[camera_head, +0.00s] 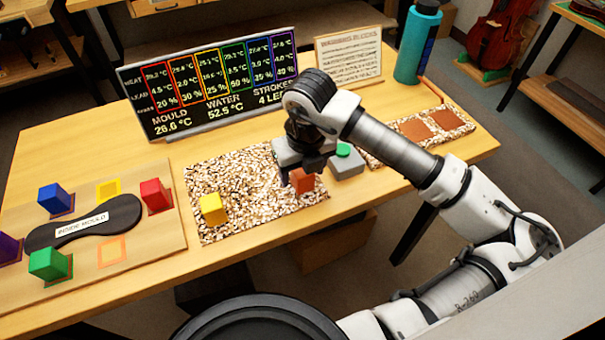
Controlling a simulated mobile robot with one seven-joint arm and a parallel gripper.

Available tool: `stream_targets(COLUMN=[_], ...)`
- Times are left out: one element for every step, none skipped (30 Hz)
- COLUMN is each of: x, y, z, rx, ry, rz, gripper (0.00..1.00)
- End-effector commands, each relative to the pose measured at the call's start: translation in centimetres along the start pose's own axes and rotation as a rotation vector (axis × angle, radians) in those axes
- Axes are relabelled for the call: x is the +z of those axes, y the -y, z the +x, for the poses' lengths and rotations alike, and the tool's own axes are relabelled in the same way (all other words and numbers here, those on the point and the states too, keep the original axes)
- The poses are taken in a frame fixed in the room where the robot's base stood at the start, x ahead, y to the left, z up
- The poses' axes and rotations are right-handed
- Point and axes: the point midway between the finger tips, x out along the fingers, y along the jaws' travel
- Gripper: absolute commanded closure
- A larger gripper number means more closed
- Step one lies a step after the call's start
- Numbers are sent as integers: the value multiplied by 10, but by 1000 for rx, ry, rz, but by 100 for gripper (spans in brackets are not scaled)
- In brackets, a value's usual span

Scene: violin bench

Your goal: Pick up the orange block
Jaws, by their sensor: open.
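The orange block (302,181) stands on the right part of the speckled mat (238,178). My gripper (302,168) is above and around its upper left side, pointing down. The jaws are open, and one finger shows at the block's left; the gripper partly hides the block's top. I cannot tell whether the fingers touch the block.
A yellow block (213,210) stands on the mat's left. A grey box with a green button (345,160) sits close right of my gripper. Behind is a display board (213,82). At left, a wooden board (150,243) holds several coloured blocks. A teal bottle (417,45) stands at back right.

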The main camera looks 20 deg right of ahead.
Motion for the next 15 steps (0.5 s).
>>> stream_targets(x=[0,0,0,0,0,0,0,0,0,0,0,0,0,0,0], y=[0,0,0,0,0,0,0,0,0,0,0,0,0,0,0], z=[0,0,0,0,0,0,0,0,0,0,0,0,0,0,0], rx=[0,0,0,0,0,0,0,0,0,0,0,0,0,0,0], ry=[0,0,0,0,0,0,0,0,0,0,0,0,0,0,0], rz=[0,0,0,0,0,0,0,0,0,0,0,0,0,0,0], gripper=[38,38,38,42,46,51,55,59,64,68,72,77,81,85,86])
